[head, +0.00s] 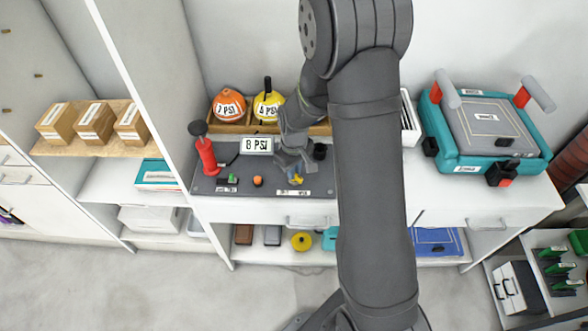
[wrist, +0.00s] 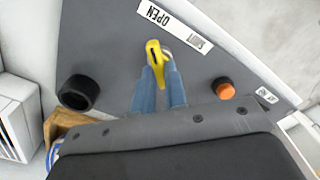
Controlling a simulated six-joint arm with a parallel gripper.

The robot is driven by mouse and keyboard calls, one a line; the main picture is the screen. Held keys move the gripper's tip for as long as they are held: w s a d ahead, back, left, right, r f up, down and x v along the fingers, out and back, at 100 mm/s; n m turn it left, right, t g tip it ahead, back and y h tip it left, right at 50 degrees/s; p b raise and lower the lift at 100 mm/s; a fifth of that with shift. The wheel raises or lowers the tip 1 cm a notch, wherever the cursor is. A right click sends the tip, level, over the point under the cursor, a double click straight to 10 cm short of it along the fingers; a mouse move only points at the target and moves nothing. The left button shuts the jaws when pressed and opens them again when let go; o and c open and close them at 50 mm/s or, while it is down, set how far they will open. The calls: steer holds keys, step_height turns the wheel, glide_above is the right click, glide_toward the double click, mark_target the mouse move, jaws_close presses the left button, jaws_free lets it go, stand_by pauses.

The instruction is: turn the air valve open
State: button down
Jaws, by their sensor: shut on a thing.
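The yellow air valve handle (wrist: 153,52) stands on the grey panel (wrist: 105,40), below a white label strip (wrist: 175,22) with "OPEN" at one end in the wrist view. The other word on the strip is hard to read. In the head view the handle shows as a small yellow spot (head: 297,181) near the panel's front edge. My gripper (wrist: 160,75) has its two blue fingers close together, shut on the handle. The fingers hide part of the handle.
An orange button (wrist: 223,88) and a black round knob (wrist: 78,92) flank the fingers.

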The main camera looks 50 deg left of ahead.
steer(key=c, duration=1.5)
jaws_free()
steer(key=shift+o, duration=0.2)
step_height(320, 180, up, 18)
steer(key=shift+f, duration=0.25)
steer(key=shift+f, duration=0.1)
step_height(320, 180, down, 17)
steer(key=shift+f, duration=0.15)
